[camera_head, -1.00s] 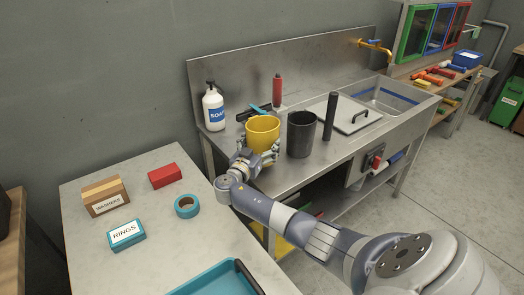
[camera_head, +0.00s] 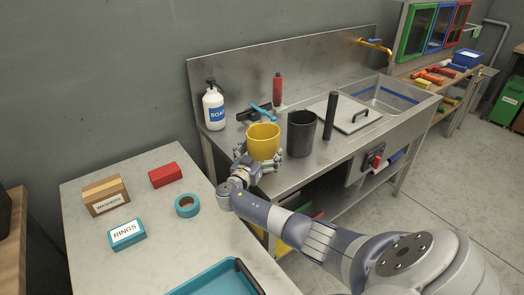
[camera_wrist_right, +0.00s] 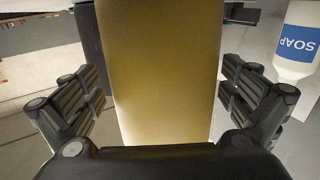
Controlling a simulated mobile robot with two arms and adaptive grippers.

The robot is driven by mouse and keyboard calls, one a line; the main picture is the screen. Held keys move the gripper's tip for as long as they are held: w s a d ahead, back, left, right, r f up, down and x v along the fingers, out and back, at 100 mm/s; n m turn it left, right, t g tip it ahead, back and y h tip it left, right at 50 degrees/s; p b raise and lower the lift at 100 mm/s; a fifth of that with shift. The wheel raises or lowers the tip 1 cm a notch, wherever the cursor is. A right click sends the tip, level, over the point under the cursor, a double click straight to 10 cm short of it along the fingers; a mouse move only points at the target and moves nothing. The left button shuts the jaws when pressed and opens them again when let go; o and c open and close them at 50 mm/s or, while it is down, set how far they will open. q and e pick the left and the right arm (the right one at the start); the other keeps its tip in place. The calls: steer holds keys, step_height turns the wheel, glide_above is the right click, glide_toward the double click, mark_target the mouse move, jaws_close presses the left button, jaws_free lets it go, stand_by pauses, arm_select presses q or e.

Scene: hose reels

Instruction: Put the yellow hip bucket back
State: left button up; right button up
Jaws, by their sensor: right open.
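The yellow bucket (camera_head: 263,143) appears to stand upright on the steel sink counter, near its front left edge. It is left of a dark grey bucket (camera_head: 301,133). My right gripper (camera_head: 260,166) is at the bucket's near side, low down, with its fingers spread to either side of it. In the right wrist view the yellow bucket (camera_wrist_right: 162,75) fills the middle between the open fingers (camera_wrist_right: 160,100), with a visible gap on both sides. The bucket's base is partly hidden by the gripper in the head view. My left gripper is out of view.
A soap bottle (camera_head: 213,107), a red bottle (camera_head: 277,90) and blue-handled tools (camera_head: 262,113) stand or lie behind the bucket. A black cylinder (camera_head: 330,116) is to the right. The pale table (camera_head: 165,228) in front holds boxes, tape and a teal tray (camera_head: 215,280).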

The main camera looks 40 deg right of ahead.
mark_target(257, 158)
steer(key=b+v, duration=0.1)
steer(key=v, duration=0.5)
steer(key=shift+a+f+b, duration=0.1)
steer(key=shift+a+b, duration=0.15)
steer(key=shift+b, duration=0.1)
steer(key=shift+s+a, duration=0.25)
steer(key=shift+a, duration=0.2)
steer(key=shift+s, duration=0.1)
